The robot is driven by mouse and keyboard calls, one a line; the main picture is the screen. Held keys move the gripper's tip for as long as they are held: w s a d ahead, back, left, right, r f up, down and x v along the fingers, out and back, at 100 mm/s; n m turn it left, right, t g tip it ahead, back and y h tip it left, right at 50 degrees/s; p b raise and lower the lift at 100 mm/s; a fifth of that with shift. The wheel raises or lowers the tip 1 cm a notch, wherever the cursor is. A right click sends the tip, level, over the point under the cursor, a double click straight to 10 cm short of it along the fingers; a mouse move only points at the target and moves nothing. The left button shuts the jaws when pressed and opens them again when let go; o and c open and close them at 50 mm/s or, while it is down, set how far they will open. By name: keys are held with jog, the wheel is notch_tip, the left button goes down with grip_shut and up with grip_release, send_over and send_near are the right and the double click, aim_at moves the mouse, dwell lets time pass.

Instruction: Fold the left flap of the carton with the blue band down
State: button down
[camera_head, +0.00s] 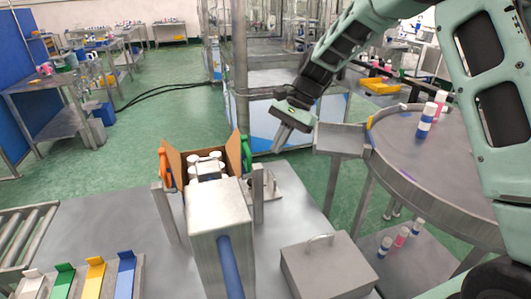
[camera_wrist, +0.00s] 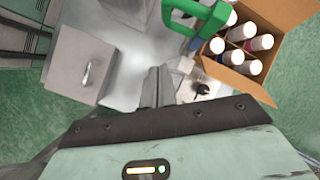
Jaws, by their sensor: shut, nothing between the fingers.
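The open brown carton stands on the grey bench behind a metal box-shaped machine part. Its left flap (camera_head: 173,160) stands up and leans outward, and its right flap (camera_head: 233,152) is also up. White-capped cans (camera_head: 205,160) fill the inside. In the wrist view the carton (camera_wrist: 240,82) is at the upper right, with several cans in divided cells. I cannot clearly make out a blue band on it. My gripper (camera_head: 281,146) is shut and empty, above and to the right of the carton, apart from it. Its fingers (camera_wrist: 158,88) point down over the bench.
An orange handle (camera_head: 163,166) stands at the carton's left and a green one (camera_head: 246,153) at its right. Metal posts flank the carton. A grey lidded box (camera_head: 325,268) is at the front right, and a round table (camera_head: 430,165) stands farther right.

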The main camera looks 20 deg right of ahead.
jog(key=w+d+f+m+t+y+b, duration=0.1)
jog(key=w+d+f+m+y, duration=0.4)
jog(key=w+d+m, duration=0.55)
jog(key=a+f+n+p, duration=0.1)
jog(key=a+f+p, duration=0.1)
jog(key=a, duration=0.4)
jog(key=w+a+f+n+p, duration=0.1)
jog(key=a+f+n+p, duration=0.1)
jog(key=a, duration=0.4)
jog(key=shift+w+f+h+p, duration=0.3)
jog(key=shift+f+h+p, duration=0.15)
jog(key=shift+p, duration=0.2)
jog(key=shift+a+r, duration=0.1)
jog(key=shift+r, duration=0.05)
jog(key=shift+a+r+h+p, duration=0.15)
jog(key=shift+r+h+p, duration=0.05)
jog(key=shift+h+p, duration=0.15)
